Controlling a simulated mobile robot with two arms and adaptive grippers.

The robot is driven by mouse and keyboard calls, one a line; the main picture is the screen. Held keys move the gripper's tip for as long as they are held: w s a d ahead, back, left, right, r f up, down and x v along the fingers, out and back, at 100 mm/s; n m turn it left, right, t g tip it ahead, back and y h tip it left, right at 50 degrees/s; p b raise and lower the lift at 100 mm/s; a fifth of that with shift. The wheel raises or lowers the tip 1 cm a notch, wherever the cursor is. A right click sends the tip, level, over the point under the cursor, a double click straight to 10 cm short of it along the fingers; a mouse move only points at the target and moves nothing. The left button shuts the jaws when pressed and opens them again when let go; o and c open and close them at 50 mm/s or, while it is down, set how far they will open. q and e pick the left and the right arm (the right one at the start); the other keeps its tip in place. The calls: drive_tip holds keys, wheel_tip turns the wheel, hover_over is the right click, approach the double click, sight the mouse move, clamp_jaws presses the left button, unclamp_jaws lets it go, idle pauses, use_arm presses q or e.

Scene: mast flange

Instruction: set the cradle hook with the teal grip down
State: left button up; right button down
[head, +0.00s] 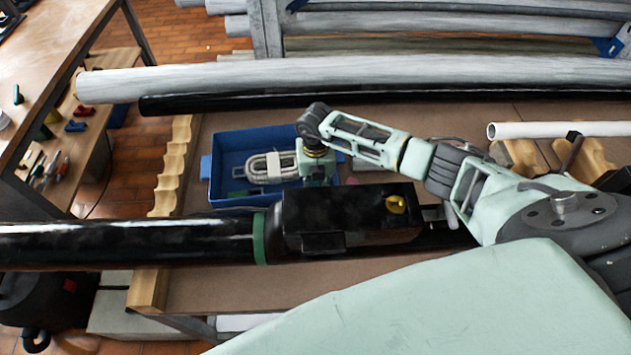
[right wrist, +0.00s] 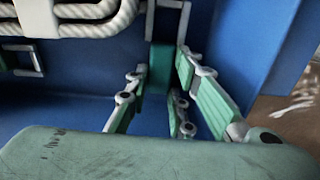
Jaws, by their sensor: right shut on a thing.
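My right gripper (head: 318,172) reaches down into the right end of a blue crate (head: 234,140). In the right wrist view my right gripper (right wrist: 160,92) has its fingers on both sides of the teal grip (right wrist: 158,66) of the cradle hook (right wrist: 170,6), and is shut on it. The hook's grey metal part extends up past the top of that view. The grip is low in the crate, near the blue crate wall (right wrist: 240,40); whether it touches the floor is unclear. In the head view the gripper hides the hook. My left gripper is not in view.
A coil of pale rope (head: 268,168) lies in the crate beside the gripper. Another metal hook-like piece (right wrist: 22,58) shows left in the wrist view. A black mast (head: 130,240) with a dark block (head: 345,222) lies in front; a grey pole (head: 330,75) lies behind.

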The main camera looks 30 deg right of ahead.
drive_tip(key=shift+f, duration=0.15)
drive_tip(key=c, duration=1.5)
unclamp_jaws()
drive_tip(key=shift+r, duration=0.3)
drive_tip(key=shift+r+b, duration=1.8)
drive_tip(key=shift+r, duration=4.1)
